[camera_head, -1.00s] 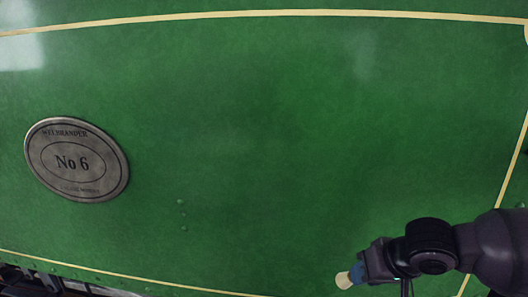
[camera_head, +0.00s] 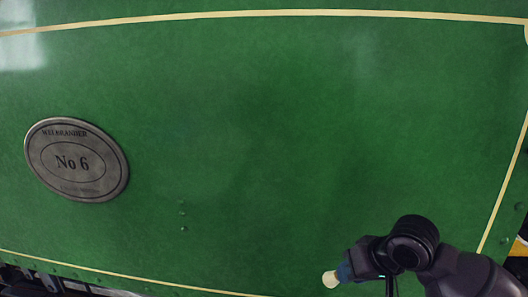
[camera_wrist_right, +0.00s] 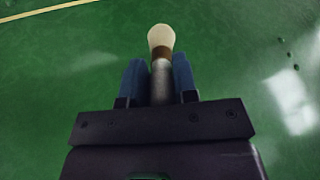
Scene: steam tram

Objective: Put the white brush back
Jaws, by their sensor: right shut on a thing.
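The white brush (camera_wrist_right: 161,40) has a pale, rounded bristle head, a brown band and a grey handle. In the right wrist view, my right gripper (camera_wrist_right: 160,80) is shut on its handle, with a blue finger on each side and the bristle head sticking out beyond the fingertips. In the head view, the brush's pale tip (camera_head: 330,279) shows at the bottom, right of the middle, in front of the green panel. My right gripper (camera_head: 343,272) is just right of that tip. I cannot tell whether the bristles touch the panel. My left gripper is not in view.
A large green tram panel (camera_head: 270,130) with cream lines fills the view. An oval metal plate (camera_head: 76,160) reading "No 6" is fixed at its left. Small rivets (camera_head: 183,213) stand out near the lower middle. Dark parts (camera_head: 30,280) show at the bottom left.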

